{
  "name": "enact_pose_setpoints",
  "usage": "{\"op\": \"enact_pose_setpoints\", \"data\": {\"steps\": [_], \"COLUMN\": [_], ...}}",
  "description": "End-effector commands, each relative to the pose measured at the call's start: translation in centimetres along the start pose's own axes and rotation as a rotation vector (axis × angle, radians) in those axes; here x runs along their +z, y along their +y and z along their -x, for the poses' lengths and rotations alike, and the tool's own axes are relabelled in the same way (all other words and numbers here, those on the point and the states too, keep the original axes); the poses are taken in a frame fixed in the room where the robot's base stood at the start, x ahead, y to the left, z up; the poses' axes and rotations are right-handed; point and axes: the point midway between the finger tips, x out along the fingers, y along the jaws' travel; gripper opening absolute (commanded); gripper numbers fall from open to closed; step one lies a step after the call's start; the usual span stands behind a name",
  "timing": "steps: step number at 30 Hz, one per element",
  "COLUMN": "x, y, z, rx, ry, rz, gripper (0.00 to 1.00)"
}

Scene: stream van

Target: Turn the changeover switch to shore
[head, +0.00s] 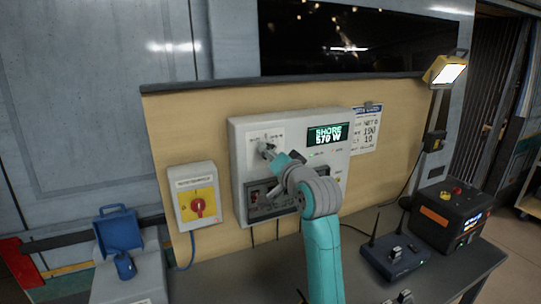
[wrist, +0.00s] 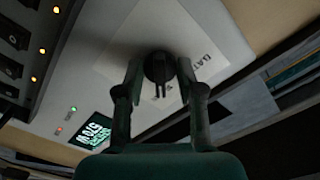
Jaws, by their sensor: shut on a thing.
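The changeover switch's black knob (wrist: 157,66) stands out from a white label plate in the wrist view. My gripper (wrist: 160,77) has one finger on each side of the knob and is shut on it. In the head view my gripper (head: 268,152) reaches the upper left of the grey panel (head: 238,160) and mostly hides the knob. The panel display (head: 328,134) reads SHORE 570 W in green; it also shows in the wrist view (wrist: 93,131). The label lettering beside the knob is only partly readable.
A blue socket (head: 118,230) stands at far left. Below right are a router (head: 395,256) and a black power unit (head: 448,215). A lit work lamp (head: 446,72) stands at right.

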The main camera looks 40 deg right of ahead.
Motion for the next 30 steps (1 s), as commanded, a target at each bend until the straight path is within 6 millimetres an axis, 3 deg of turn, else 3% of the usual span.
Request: {"op": "enact_pose_setpoints", "data": {"steps": [15,16,18,30], "x": [0.07,0.07,0.06,0.00], "y": [0.06,0.06,0.06,0.02], "z": [-0.02,-0.02,-0.02,0.41], "rx": [0.002,0.002,0.001,0.000], "ry": [-0.002,-0.002,-0.002,0.000], "rz": [-0.019,-0.019,-0.018,-0.018], "gripper": [0.03,0.43,0.60,0.62]}}
